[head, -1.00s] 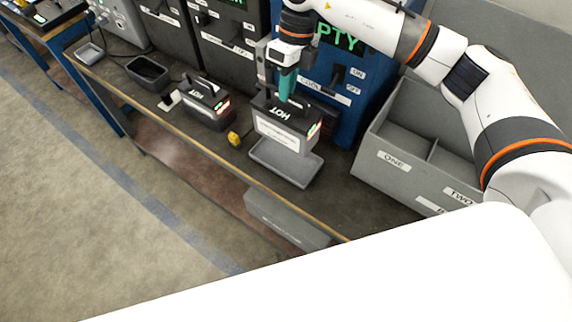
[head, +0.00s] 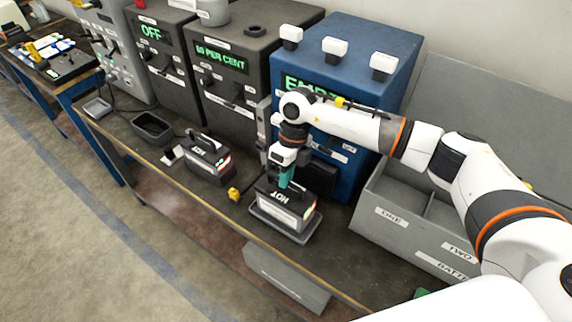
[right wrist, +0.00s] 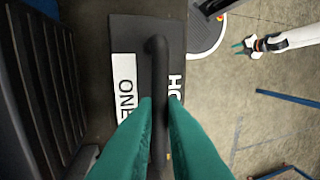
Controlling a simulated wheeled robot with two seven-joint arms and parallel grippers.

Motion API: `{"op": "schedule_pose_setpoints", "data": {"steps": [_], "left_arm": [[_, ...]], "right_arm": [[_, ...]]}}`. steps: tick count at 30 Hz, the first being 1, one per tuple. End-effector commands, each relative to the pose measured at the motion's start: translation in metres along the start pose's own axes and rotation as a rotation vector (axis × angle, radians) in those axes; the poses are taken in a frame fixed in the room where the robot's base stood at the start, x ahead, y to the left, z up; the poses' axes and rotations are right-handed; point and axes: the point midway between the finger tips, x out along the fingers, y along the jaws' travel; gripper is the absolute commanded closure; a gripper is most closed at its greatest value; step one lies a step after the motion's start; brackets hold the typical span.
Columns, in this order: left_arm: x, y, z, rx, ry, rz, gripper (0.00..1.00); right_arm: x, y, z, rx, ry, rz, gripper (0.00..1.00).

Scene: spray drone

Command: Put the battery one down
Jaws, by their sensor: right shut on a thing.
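Battery one (head: 287,206) is a dark block with a top handle, a "HOT" marking and a white front label. It sits in or just over the grey tray (head: 262,229) on the bench; I cannot tell if it rests fully. My right gripper (head: 286,180) is shut on its handle from above. In the right wrist view the teal fingers (right wrist: 158,118) straddle the handle (right wrist: 158,70), beside an "ONE" label on the battery's top (right wrist: 140,28). My left gripper (right wrist: 240,45) shows small in that view, its teal fingers apart and empty, away from the bench.
A second battery (head: 207,160) marked "HOT" stands to the left, with a yellow piece (head: 234,194) between. A blue cabinet (head: 345,60) stands behind. A grey bin (head: 372,235) with "ONE" and "TWO" compartments is at right. An empty dark tray (head: 152,127) lies further left.

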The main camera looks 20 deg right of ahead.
Motion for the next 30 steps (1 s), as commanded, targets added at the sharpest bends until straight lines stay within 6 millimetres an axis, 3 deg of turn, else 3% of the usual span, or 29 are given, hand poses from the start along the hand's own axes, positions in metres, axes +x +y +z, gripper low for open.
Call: {"op": "schedule_pose_setpoints", "data": {"steps": [13,14,15,18,30], "left_arm": [[-0.002,0.0,0.0,0.0,0.001,0.0,0.64],[-0.002,0.001,0.0,0.0,0.001,0.001,0.64],[-0.002,0.001,0.0,0.0,0.001,0.001,0.64],[-0.002,0.001,0.0,0.0,0.001,0.001,0.64],[0.001,0.001,-0.001,0.0,0.001,0.001,0.64]], "right_arm": [[0.008,0.002,-0.002,-0.004,0.009,0.001,1.0],[0.012,0.003,0.0,-0.002,0.001,0.001,0.86],[0.011,0.003,0.0,-0.002,0.001,0.001,0.8],[0.011,0.003,0.0,-0.002,0.001,0.001,0.68],[0.001,0.003,-0.001,-0.002,0.003,0.002,0.68]]}}
